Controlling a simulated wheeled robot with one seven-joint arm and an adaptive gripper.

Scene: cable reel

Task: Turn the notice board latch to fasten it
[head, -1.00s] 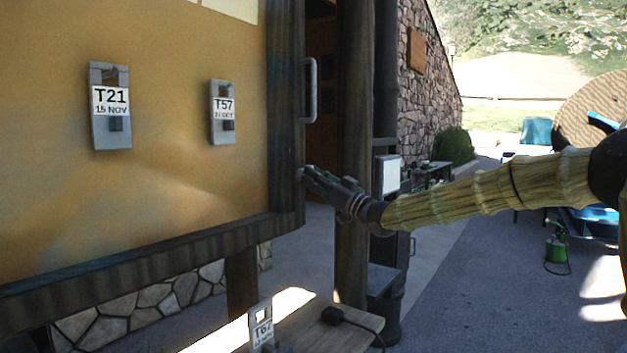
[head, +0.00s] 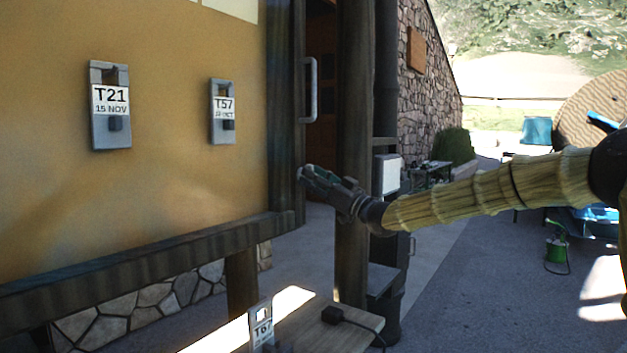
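The notice board (head: 180,190) is an orange-yellow panel in a dark wooden frame, filling the left of the head view. Two grey tag plates hang on it, marked T21 (head: 110,130) and T57 (head: 223,133). A pale upright handle (head: 311,90) shows beside the frame's right post. I cannot make out the latch; it may be hidden behind my gripper. My gripper (head: 303,177) is at the right edge of the board frame, pointing left, with its fingertips close to the post. I cannot tell whether it touches. Its fingers are small and dark, and their gap is unclear.
A wooden table (head: 335,335) stands below, with a T67 tag (head: 262,328) and a black block with a cable (head: 333,315). A dark post (head: 353,270) stands behind my gripper. A large cable reel (head: 590,100) is at the far right. Paving lies open between.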

